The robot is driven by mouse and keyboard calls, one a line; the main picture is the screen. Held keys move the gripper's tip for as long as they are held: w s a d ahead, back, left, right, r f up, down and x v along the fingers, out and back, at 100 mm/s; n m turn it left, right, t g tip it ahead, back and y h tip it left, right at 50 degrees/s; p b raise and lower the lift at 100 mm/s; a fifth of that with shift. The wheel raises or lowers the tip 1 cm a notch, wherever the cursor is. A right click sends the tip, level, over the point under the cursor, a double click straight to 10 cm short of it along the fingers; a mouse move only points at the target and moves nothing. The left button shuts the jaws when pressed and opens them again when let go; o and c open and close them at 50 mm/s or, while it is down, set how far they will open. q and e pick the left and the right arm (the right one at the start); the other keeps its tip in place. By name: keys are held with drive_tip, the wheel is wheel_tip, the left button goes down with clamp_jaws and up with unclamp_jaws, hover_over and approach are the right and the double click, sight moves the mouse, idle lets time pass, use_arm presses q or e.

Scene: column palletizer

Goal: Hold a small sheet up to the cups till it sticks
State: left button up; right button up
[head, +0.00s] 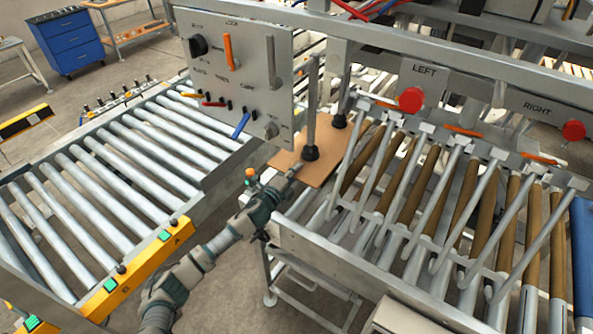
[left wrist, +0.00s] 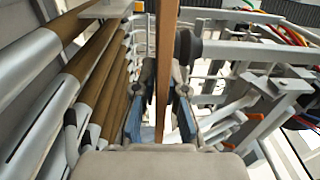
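The small brown sheet (head: 318,174) lies about flat in the air under two dark suction cups on upright rods. The near cup (head: 311,153) is against or just over its top face; the far cup (head: 339,120) is by its far edge. My left gripper (head: 287,180) is at the sheet's near left edge. In the left wrist view the sheet (left wrist: 167,60) shows edge-on between the blue-padded fingers, whose tips close on it. A cup (left wrist: 185,47) meets or nearly meets its face there. Firm contact cannot be told. My right gripper is not in view.
A control panel (head: 236,100) with levers and knobs stands left of the rods. A roller conveyor (head: 110,170) runs at the left. Rollers and slanted bars (head: 440,205) fill the right, below red LEFT and RIGHT buttons (head: 410,99). A metal frame edge (head: 320,255) lies right of my arm.

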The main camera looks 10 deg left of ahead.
use_arm(q)
drive_tip(key=o, duration=0.3)
drive_tip(key=shift+o, duration=0.2)
drive_tip(key=shift+s, duration=0.1)
drive_tip(key=v, duration=2.1)
drive_tip(key=shift+s+a+b, duration=0.3)
drive_tip(key=shift+s+b, duration=0.05)
drive_tip(key=shift+b, duration=0.05)
